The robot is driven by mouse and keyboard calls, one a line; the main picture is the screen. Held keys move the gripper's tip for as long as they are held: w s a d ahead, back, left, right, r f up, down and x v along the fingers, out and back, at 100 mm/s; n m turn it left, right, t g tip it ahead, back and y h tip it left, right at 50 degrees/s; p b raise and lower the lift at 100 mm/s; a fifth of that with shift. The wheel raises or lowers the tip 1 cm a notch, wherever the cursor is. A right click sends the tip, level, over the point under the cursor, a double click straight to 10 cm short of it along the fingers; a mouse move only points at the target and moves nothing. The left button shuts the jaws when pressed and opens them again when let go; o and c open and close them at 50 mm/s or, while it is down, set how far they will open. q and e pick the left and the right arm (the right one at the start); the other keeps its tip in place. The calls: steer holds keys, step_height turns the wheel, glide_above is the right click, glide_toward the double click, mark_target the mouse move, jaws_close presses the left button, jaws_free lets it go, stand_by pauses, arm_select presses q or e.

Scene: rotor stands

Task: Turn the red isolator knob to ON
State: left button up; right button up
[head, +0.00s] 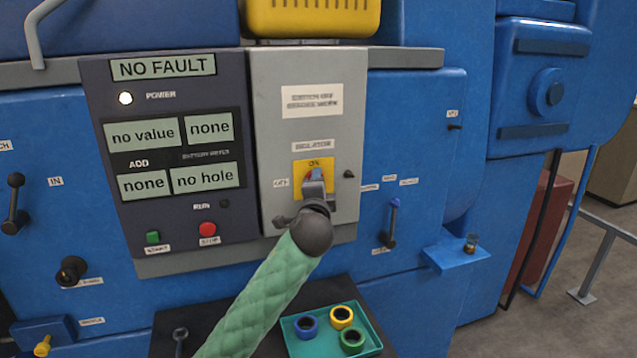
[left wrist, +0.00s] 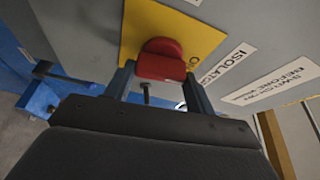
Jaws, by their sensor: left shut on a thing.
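The red isolator knob (head: 311,174) sits on a yellow plate (head: 299,165) on the grey panel, with ON printed at the plate's top and an OFF label to its left. My left gripper (head: 316,190) reaches up from below and covers most of the knob. In the left wrist view, the red knob (left wrist: 160,62) lies between the two fingers of my left gripper (left wrist: 159,72), which is shut on it. The ON print is partly hidden there beside the knob. I cannot tell exactly which way the knob points. My right gripper is not in view.
A dark display panel (head: 170,165) left of the knob reads NO FAULT, with its POWER lamp lit. A small black peg (head: 349,174) sits right of the plate. A blue-handled lever (head: 392,222) is further right. A teal tray (head: 300,344) with several coloured rings lies below.

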arm_select(q)
steer(key=shift+m+g, duration=0.3)
steer(key=shift+m, duration=0.3)
steer(key=shift+d+f, duration=0.1)
steer(key=o, duration=1)
